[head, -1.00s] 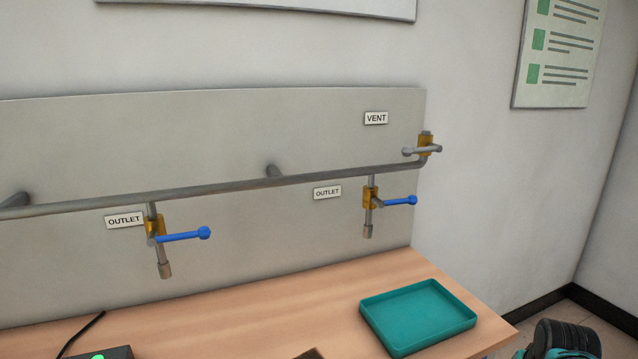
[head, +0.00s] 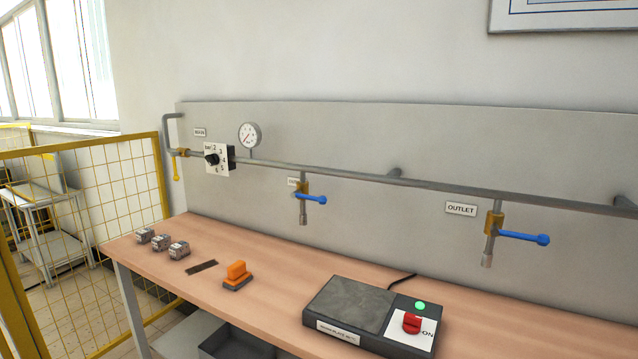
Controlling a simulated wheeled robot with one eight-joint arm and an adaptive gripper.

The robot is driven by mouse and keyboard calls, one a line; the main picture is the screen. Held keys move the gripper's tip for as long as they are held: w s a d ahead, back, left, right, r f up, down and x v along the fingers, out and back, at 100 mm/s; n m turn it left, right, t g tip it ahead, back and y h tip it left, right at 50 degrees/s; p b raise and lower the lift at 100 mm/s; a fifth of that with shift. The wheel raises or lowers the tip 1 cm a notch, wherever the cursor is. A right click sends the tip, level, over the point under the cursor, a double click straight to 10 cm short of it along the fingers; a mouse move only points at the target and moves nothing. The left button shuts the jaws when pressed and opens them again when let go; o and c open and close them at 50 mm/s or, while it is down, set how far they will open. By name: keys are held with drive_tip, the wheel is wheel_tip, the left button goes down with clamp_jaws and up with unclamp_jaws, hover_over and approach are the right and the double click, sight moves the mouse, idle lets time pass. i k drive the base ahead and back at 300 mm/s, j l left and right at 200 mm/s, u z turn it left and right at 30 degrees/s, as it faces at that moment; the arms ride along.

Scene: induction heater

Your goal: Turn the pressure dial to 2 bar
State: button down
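The pressure dial is a black knob (head: 212,159) on a white plate (head: 220,169) marked "bar" with numbers around it. It sits on the pipe at the left of the grey wall panel. The knob's exact setting is too small to read. A round white pressure gauge (head: 249,135) stands on the pipe just right of the dial; its reading is not clear. My gripper is not in the head view.
A yellow-handled valve (head: 177,168) is left of the dial. Blue-handled outlet valves (head: 311,199) (head: 525,238) hang to the right. The wooden bench (head: 190,296) holds small grey blocks (head: 161,242), an orange-handled tool (head: 238,274) and a hot plate (head: 350,306). A yellow mesh fence (head: 115,190) stands left.

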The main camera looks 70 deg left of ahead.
sight(213, 158)
drive_tip(key=u, duration=1.8)
drive_tip(key=l+u, duration=0.7)
drive_tip(key=k+l+u, duration=0.15)
drive_tip(key=l+u, duration=0.2)
drive_tip(key=i, duration=0.35)
drive_tip(key=j+u, duration=0.2)
drive_tip(key=i+j+u, duration=0.2)
drive_tip(key=k+j, duration=0.05)
